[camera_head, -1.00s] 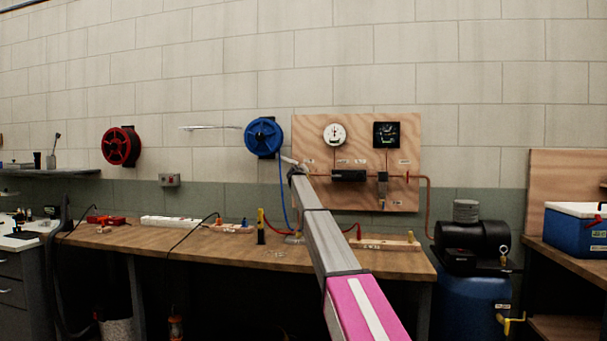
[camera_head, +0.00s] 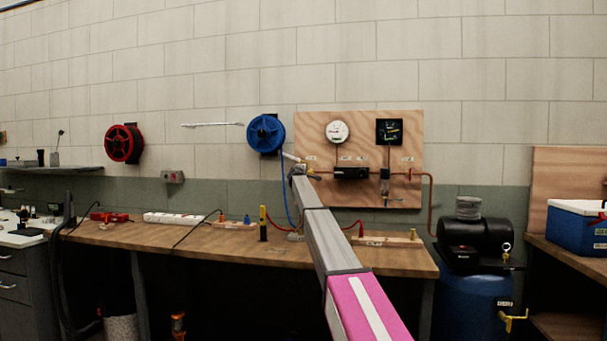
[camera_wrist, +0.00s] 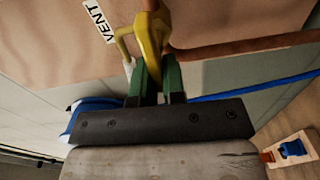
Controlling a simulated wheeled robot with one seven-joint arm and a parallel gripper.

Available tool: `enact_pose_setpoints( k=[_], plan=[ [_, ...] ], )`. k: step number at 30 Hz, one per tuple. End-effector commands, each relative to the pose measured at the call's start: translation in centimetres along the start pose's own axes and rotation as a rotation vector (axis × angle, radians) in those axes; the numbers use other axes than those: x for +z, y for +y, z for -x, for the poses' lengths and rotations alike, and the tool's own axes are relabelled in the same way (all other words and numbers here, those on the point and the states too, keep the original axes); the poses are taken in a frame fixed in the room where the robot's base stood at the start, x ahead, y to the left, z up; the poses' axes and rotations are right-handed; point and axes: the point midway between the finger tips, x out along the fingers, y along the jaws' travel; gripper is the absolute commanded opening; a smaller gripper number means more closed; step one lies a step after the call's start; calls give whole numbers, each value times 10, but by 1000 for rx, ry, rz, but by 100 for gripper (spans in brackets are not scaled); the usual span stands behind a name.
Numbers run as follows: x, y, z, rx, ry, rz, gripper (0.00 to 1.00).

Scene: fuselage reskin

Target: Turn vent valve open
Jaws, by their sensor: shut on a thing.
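The vent valve (camera_wrist: 152,32) shows in the wrist view as a yellow handle on a copper pipe, beside a white label reading VENT (camera_wrist: 98,20). My gripper (camera_wrist: 157,72) has green fingers, which are shut on the lower end of the yellow handle. The contact is partly hidden by the fingers. In the head view my gripper (camera_head: 298,170) is at the lower left of the plywood panel (camera_head: 310,125), mostly hidden by my arm. The valve is too small there to read its angle.
The panel carries a white gauge (camera_head: 337,132), a dark gauge (camera_head: 389,132) and copper piping (camera_head: 430,205). A blue hose reel (camera_head: 266,134) hangs left of it. The workbench (camera_head: 215,245) below holds tools and blocks. A compressor (camera_head: 473,245) stands at right.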

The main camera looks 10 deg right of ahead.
Motion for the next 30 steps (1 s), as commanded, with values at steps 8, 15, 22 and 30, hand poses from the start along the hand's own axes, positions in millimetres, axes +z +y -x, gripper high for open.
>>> enact_pose_setpoints(
  k=[8, 15, 22, 30],
  plan=[
    [0, -2, 0, -1, -1, 57, 0],
    [0, -3, 0, -1, -1, 64, 0],
    [0, -3, 0, -1, -1, 64, 27],
    [0, -2, 0, 0, 0, 62, 36]
  ],
)
